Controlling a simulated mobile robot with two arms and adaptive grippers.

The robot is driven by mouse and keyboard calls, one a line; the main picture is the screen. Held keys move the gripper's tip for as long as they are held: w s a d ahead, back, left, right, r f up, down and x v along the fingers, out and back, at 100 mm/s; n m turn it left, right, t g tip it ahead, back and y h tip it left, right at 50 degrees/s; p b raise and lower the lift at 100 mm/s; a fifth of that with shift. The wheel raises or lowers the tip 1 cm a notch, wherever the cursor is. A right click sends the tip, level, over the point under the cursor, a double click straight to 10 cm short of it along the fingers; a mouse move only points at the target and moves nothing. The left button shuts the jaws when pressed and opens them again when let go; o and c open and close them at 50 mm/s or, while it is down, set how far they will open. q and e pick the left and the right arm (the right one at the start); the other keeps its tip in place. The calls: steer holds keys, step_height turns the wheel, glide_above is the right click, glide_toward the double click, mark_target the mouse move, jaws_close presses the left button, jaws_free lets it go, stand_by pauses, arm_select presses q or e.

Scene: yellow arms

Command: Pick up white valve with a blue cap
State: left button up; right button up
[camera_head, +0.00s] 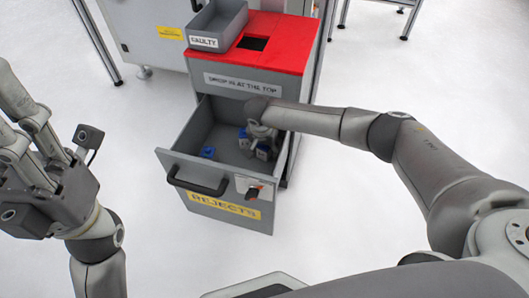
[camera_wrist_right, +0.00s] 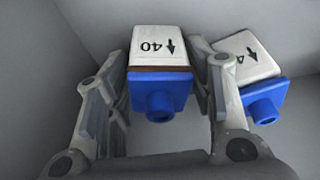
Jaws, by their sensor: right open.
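In the wrist view, a white valve with a blue cap (camera_wrist_right: 160,75) stands between the fingers of my right gripper (camera_wrist_right: 163,95). The fingers are open on either side of it; I cannot tell whether either touches it. A second valve (camera_wrist_right: 248,72) is partly behind the right finger. In the head view, my right gripper (camera_head: 259,138) reaches down into the open drawer (camera_head: 180,158), with blue-capped valves close by, partly hidden. Another blue-capped piece (camera_head: 208,152) lies at the drawer's left. My left gripper (camera_head: 28,130) is raised at the left, open and empty.
The drawer has a black handle (camera_head: 197,182) and a yellow REJECTS label (camera_head: 224,205). Above it is a red cabinet top (camera_head: 275,52) with a grey FAULTY bin (camera_head: 217,28). The drawer walls stand close around my right gripper. The floor around is clear.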

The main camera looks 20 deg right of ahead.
steer(key=shift+f, duration=0.15)
steer(key=c, duration=0.8)
steer(key=shift+c, duration=0.4)
steer(key=shift+r, duration=0.2)
